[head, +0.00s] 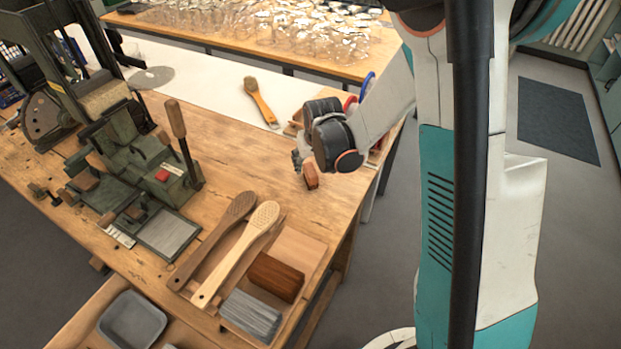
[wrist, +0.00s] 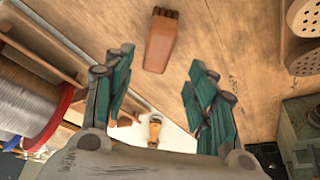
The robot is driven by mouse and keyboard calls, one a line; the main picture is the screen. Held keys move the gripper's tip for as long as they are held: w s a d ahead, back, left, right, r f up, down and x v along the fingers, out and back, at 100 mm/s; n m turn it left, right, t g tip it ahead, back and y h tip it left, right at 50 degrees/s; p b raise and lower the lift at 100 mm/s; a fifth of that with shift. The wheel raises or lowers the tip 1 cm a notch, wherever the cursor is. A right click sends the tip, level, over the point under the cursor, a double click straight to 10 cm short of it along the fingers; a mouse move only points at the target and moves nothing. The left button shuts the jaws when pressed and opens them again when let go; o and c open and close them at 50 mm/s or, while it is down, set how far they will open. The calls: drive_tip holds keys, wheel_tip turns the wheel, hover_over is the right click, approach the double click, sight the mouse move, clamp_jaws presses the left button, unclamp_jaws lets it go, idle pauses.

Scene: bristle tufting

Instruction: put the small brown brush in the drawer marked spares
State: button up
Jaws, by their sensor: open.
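The small brown brush (wrist: 161,42) has a reddish-brown wooden body and short dark bristles at its far end in the wrist view. It lies on the wooden bench, just beyond and between the fingertips. In the head view the brush (head: 311,177) shows just below my gripper (head: 302,161), partly hidden by it. In the wrist view my gripper (wrist: 161,62) is open, with a green finger on each side and nothing held. A pulled-out drawer (head: 82,324) with a grey bin in it shows at the lower left of the head view. No spares marking is legible.
A green machine (head: 150,160) stands at the left. A yellow-handled brush (head: 261,102) lies behind. The bench between brush and machine is clear.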

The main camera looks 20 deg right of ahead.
sight(311, 170)
drive_tip(key=b+x, duration=0.1)
drive_tip(key=x, duration=0.2)
drive_tip(key=s+b+x, duration=0.1)
drive_tip(key=x, duration=0.1)
drive_tip(key=shift+d+f+b, duration=0.25)
drive_tip(key=shift+b, duration=0.05)
drive_tip(key=shift+w+f, duration=0.25)
drive_tip(key=shift+r, duration=0.1)
clamp_jaws()
drive_tip(key=shift+r, duration=0.1)
